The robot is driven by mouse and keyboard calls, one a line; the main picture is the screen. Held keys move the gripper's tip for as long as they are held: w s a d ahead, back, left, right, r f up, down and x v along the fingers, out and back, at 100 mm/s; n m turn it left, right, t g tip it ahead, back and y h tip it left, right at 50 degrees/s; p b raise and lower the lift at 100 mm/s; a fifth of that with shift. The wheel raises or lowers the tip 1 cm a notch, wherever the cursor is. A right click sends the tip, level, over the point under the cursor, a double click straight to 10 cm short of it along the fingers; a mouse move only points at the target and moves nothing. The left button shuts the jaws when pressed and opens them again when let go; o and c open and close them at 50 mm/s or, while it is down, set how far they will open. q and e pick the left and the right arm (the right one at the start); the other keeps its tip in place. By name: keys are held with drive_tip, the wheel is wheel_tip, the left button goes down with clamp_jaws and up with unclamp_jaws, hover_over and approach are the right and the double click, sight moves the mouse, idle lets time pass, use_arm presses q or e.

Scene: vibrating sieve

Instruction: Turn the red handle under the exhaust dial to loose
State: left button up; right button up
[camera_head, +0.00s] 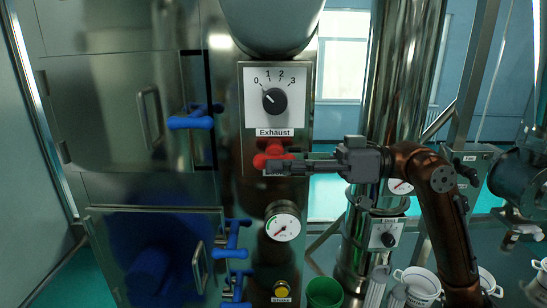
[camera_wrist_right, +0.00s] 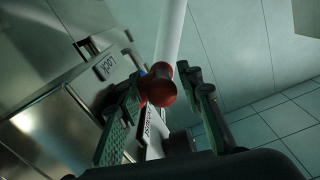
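The red handle (camera_head: 268,155) sits on the steel column just below the exhaust dial (camera_head: 274,100), whose pointer is toward the upper left, near 0. My right gripper (camera_head: 278,168) reaches in from the right and covers the handle's lower part and most of the label there. In the right wrist view the handle's round red end (camera_wrist_right: 158,90) shows between the two spread fingers of the right gripper (camera_wrist_right: 165,86). Contact with either finger cannot be told. The left gripper is out of view.
Blue latch handles (camera_head: 192,118) stick out from the steel cabinet doors on the left. A pressure gauge (camera_head: 283,226) is on the column below the gripper. A green bucket (camera_head: 324,293) and white pots (camera_head: 420,285) stand lower right.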

drive_tip(key=shift+a, duration=0.7)
drive_tip(key=shift+c, duration=0.6)
drive_tip(key=shift+s, duration=0.1)
clamp_jaws()
